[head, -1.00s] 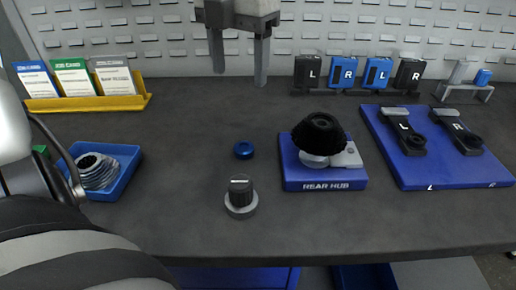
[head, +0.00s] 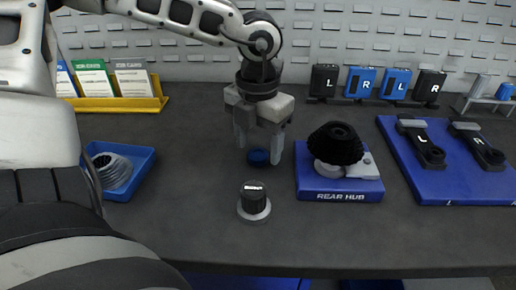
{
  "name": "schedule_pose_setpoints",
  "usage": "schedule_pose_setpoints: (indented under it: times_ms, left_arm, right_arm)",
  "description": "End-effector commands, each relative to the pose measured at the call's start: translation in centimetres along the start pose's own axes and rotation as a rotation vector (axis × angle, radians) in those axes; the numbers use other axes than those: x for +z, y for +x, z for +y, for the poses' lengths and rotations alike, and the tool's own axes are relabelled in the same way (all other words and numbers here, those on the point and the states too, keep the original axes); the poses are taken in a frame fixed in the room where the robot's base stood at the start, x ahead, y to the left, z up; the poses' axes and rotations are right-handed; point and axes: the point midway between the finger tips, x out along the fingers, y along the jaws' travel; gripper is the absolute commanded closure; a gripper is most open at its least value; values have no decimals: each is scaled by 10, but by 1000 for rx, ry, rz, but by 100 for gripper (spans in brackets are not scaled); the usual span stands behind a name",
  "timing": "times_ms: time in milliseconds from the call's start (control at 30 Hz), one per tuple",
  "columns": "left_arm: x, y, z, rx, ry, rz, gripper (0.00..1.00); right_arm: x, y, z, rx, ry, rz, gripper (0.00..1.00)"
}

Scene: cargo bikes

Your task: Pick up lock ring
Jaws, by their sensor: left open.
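I cannot tell how far the fingertips are above the bench. My right gripper is out of view.
The rear hub block (head: 339,187) with a black cassette (head: 335,144) is to the right. A blue tray (head: 142,180) of sprockets is at left.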

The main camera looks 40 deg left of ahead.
Motion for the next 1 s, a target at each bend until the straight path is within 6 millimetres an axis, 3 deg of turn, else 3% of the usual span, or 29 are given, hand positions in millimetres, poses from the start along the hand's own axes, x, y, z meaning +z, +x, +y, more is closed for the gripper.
schedule_pose_setpoints:
  times_ms: [133, 367, 533, 1000]
  left_arm:
    - [0, 13, 0, -1, -1, 0, 38]
    - [0, 14, 0, -1, -1, -1, 38]
    - [0, 14, 0, -1, -1, -1, 85]
    - [1, 4, 0, 0, -1, -5, 86]
  right_arm:
    - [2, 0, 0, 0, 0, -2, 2]
    - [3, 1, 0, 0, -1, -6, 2]
    - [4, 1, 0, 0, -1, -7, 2]
    - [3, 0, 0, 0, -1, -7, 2]
